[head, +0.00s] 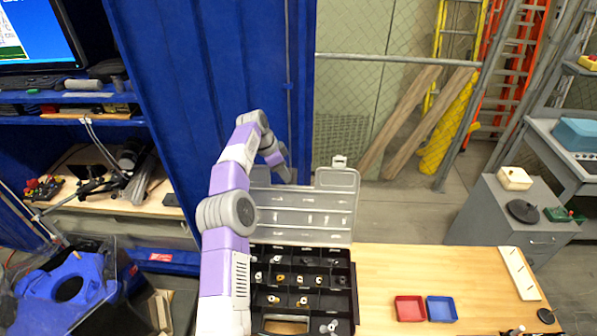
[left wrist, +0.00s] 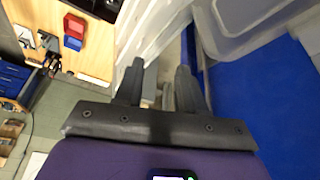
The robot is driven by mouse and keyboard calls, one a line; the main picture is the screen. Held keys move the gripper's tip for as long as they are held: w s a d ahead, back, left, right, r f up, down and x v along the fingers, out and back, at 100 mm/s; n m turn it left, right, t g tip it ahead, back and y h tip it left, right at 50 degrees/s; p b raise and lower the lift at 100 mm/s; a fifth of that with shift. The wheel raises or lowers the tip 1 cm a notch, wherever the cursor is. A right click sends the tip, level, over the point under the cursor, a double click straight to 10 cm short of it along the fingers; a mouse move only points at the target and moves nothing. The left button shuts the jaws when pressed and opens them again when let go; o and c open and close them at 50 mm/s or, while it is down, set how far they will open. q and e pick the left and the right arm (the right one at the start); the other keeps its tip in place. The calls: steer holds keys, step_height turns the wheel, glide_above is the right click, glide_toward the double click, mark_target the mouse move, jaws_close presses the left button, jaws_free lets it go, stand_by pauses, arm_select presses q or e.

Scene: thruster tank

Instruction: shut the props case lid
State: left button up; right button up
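The props case (head: 345,290) sits on the wooden table, a black divided box with small parts in its compartments. Its translucent grey lid (head: 318,206) stands raised at the back edge, so the case is open. My left arm reaches over the case's left side, and my left gripper (head: 284,174) is at the lid's upper left, behind or beside its top edge. In the left wrist view the gripper's two dark fingers (left wrist: 158,75) are apart, with translucent lid plastic (left wrist: 155,28) beyond them. I cannot tell whether they touch it. My right gripper does not show.
A red tray (head: 409,309) and a blue tray (head: 441,309) lie on the table (head: 400,262) right of the case. A white strip (head: 519,273) lies at the table's right. A blue curtain (head: 215,80) hangs behind and left of my arm. A grey cabinet (head: 500,225) stands beyond.

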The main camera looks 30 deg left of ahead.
arm_select(q)
steer(key=shift+a+x, duration=0.2)
steer(key=shift+x, duration=2.8)
steer(key=shift+w, duration=0.15)
steer(key=shift+c, duration=0.3)
jaws_close()
